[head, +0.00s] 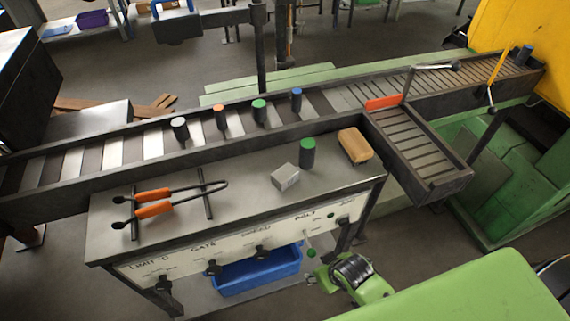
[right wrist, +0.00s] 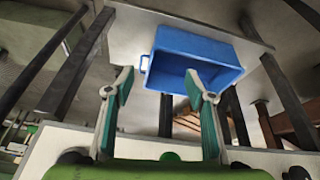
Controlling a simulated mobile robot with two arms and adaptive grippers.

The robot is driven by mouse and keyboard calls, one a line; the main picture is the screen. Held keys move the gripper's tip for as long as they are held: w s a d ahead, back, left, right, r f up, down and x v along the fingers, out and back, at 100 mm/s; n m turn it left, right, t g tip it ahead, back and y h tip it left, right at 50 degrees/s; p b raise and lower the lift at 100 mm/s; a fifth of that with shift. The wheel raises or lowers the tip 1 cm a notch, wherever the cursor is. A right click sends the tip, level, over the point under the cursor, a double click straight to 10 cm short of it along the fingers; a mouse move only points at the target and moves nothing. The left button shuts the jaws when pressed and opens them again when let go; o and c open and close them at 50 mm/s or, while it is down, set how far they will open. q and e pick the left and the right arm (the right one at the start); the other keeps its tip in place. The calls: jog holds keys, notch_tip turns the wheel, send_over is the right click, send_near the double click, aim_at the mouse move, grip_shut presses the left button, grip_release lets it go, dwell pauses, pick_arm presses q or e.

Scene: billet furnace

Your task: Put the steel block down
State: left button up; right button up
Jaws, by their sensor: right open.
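A light grey block (head: 285,177), which looks like the steel block, sits on the grey top of the control bench (head: 235,205), left of a dark cylinder with a green top (head: 307,154). No gripper touches it. Beyond the fingers is a blue bin (right wrist: 196,50). The block is not visible in the right wrist view. My left gripper is in neither view.
Tongs with orange grips (head: 154,202) lie on a rack at the bench's left. Behind runs a roller conveyor (head: 335,97) carrying several colour-topped cylinders. The blue bin (head: 256,272) sits beneath the bench. The bench's front middle is clear.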

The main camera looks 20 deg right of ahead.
pick_arm(q)
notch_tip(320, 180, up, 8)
jog(key=p, duration=0.6)
pick_arm(e)
jog(key=w+a+r+n+t+y, duration=0.1)
jog(key=a+r, duration=0.1)
jog(key=r, duration=1.3)
jog(key=a+r+t, duration=0.1)
jog(key=a+r, duration=0.1)
jog(key=r, duration=1.3)
jog(key=n+t+y+b, duration=0.1)
jog(key=t+y+b, duration=0.1)
jog(key=b, duration=1)
send_near(286, 174)
jog(key=x, duration=0.3)
jog(key=shift+w+d, duration=0.1)
jog(key=shift+d, duration=0.15)
jog(key=shift+w+a+p, duration=0.15)
jog(key=shift+w+p, duration=0.1)
jog(key=shift+p, duration=0.1)
jog(key=shift+n, duration=0.3)
jog(key=p+x, duration=0.1)
jog(key=x, duration=0.6)
jog(key=shift+a+f, duration=0.15)
jog(key=shift+f, duration=0.1)
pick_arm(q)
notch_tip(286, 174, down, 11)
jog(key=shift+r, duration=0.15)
